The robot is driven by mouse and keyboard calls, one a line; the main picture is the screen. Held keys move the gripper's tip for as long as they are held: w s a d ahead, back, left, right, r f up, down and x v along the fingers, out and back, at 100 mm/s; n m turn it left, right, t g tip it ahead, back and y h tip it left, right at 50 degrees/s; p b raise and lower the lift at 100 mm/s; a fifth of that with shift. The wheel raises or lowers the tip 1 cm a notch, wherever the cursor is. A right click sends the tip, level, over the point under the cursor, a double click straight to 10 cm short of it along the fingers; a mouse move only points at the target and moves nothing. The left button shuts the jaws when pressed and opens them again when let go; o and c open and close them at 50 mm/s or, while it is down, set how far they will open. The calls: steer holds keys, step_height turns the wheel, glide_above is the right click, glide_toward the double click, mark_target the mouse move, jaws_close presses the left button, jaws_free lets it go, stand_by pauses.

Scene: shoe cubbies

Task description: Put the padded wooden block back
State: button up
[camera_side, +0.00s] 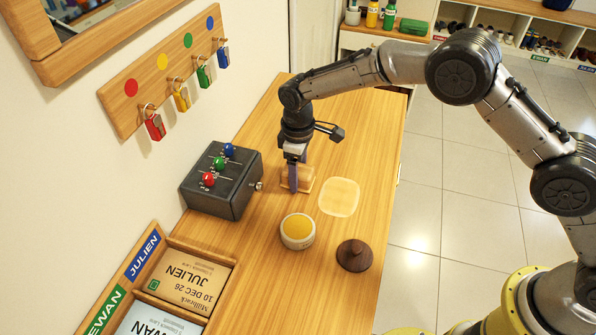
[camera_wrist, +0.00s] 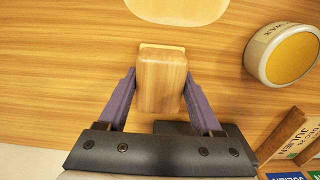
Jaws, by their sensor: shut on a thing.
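The padded wooden block (camera_wrist: 162,80) lies between the two purple fingers of my gripper (camera_wrist: 160,92) in the wrist view. A thin pale pad edge shows along its far end. In the side view the block (camera_side: 306,181) is at tabletop height beside the dark lever box, partly hidden by my gripper (camera_side: 298,180). My gripper points down and is shut on the block. I cannot tell whether the block touches the table. A pale rounded patch (camera_side: 340,197) is on the tabletop just right of the block; part of it shows at the top of the wrist view (camera_wrist: 180,8).
A round tin of yellow wax (camera_side: 297,231) and a dark round wooden lid (camera_side: 354,256) stand nearer the front. The dark box (camera_side: 222,180) with red, green and blue knobs is left of my gripper. Name-labelled trays (camera_side: 190,280) are at lower left. Keys hang on the wall rack (camera_side: 165,75).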

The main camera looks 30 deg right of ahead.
steer(key=shift+f, duration=0.15)
steer(key=o, duration=1.3)
step_height(320, 180, up, 12)
steer(key=shift+r, duration=0.2)
